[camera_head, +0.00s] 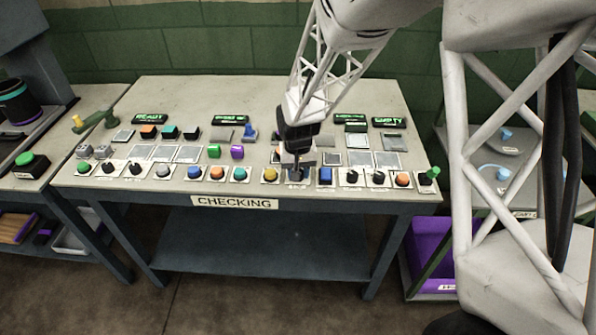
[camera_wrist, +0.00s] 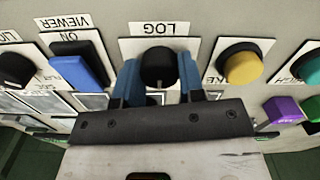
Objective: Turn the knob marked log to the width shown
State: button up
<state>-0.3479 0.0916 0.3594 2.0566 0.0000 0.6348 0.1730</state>
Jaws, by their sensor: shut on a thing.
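The black round knob marked LOG (camera_wrist: 158,68) sits on its white label plate in the wrist view, with a pale pointer line on its face. My gripper (camera_wrist: 158,78) has its two blue fingers on either side of the knob, shut on it. In the head view my gripper (camera_head: 297,168) reaches down to the front row of controls on the checking table (camera_head: 340,98). There the knob is mostly hidden by the gripper. I cannot read any width value on the displays.
In the wrist view a blue switch (camera_wrist: 90,68) marked ON stands left of the knob and a yellow button (camera_wrist: 241,66) stands right. Green-lit displays, one reading READY (camera_head: 148,117) and one EMPTY (camera_head: 389,122), stand along the back. Several other buttons and knobs crowd the front row.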

jog(key=n, duration=0.6)
jog(key=shift+r, duration=0.1)
jog(key=n, duration=0.6)
jog(key=shift+a+n, duration=0.1)
jog(key=shift+n, duration=0.2)
jog(key=o, duration=0.9)
jog(key=shift+r, duration=0.1)
jog(key=shift+r, duration=3.75)
